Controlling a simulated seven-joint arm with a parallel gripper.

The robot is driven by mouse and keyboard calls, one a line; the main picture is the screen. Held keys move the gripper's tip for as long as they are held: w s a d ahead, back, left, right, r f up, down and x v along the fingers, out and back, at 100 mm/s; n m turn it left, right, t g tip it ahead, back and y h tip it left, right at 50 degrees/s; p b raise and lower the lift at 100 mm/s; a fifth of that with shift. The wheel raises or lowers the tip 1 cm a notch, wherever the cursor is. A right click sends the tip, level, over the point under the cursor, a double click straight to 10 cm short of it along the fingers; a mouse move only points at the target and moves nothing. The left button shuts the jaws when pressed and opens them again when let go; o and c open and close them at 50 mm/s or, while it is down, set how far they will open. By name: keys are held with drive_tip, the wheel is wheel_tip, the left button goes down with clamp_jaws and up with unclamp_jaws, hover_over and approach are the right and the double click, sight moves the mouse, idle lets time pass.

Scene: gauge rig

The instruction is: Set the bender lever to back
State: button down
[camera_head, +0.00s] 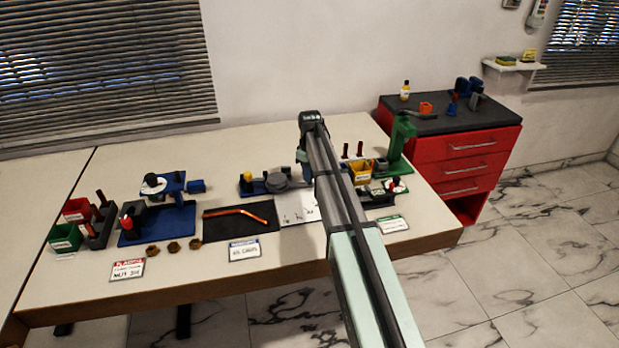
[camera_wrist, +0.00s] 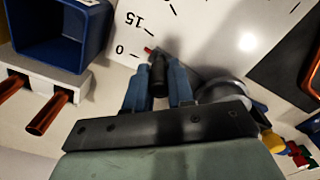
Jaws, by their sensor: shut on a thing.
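The bender shows in the head view as a round grey die (camera_head: 277,182) on a blue base, with a yellow knob (camera_head: 246,177) at its left. In the wrist view the grey die (camera_wrist: 222,90) is right of my fingers. The bender lever's dark grip (camera_wrist: 159,84) stands between my blue fingers. My gripper (camera_wrist: 158,67) is shut on this grip. A small red tip (camera_wrist: 148,50) lies near the 0 mark of a white angle sheet (camera_wrist: 205,30). My arm hides most of the lever in the head view.
A blue bin (camera_wrist: 60,35) and copper rods (camera_wrist: 47,112) are close to my gripper. A copper pipe (camera_head: 240,213) lies on a dark mat left of the arm. A green press (camera_head: 402,145) stands at right. Blue fixtures (camera_head: 158,225) stand at left.

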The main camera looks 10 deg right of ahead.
drive_tip(key=shift+w+n, duration=0.8)
drive_tip(key=shift+w, duration=0.2)
drive_tip(key=c, duration=1)
unclamp_jaws()
drive_tip(key=shift+o, duration=0.2)
wheel_tip(320, 180, up, 14)
drive_tip(key=shift+f, duration=0.1)
